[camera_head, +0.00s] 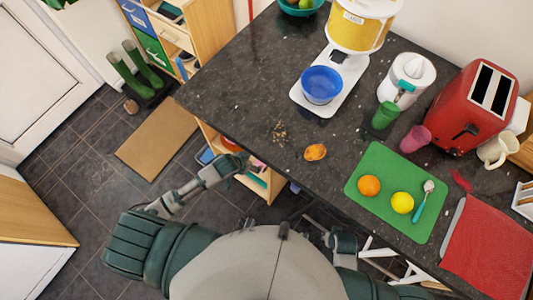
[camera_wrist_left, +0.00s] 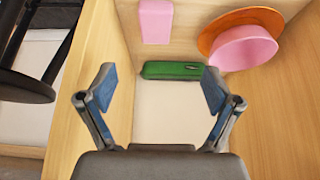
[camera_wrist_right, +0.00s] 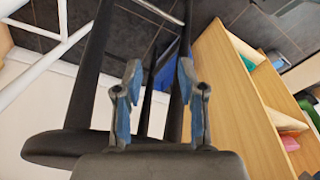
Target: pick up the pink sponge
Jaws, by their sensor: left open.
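The pink sponge (camera_wrist_left: 155,22) is a small pink block on the wooden shelf, at the top of the left wrist view. A small pink patch (camera_head: 259,164) shows in the shelf unit in the head view and may be it. My left gripper (camera_wrist_left: 157,90) is open and empty, with its fingers apart inside the shelf compartment; the sponge lies beyond the fingertips, not touching them. In the head view my left gripper (camera_head: 238,157) reaches to the shelf under the counter. My right gripper (camera_wrist_right: 159,78) is open and empty, near dark stool-like legs.
A green object (camera_wrist_left: 172,70) lies between the left fingertips and the sponge. A pink bowl (camera_wrist_left: 243,49) and an orange dish (camera_wrist_left: 222,27) are right of it. Wooden shelf walls (camera_wrist_left: 283,125) flank the gripper. The counter (camera_head: 235,85) overhangs the shelf unit (camera_wrist_right: 245,105).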

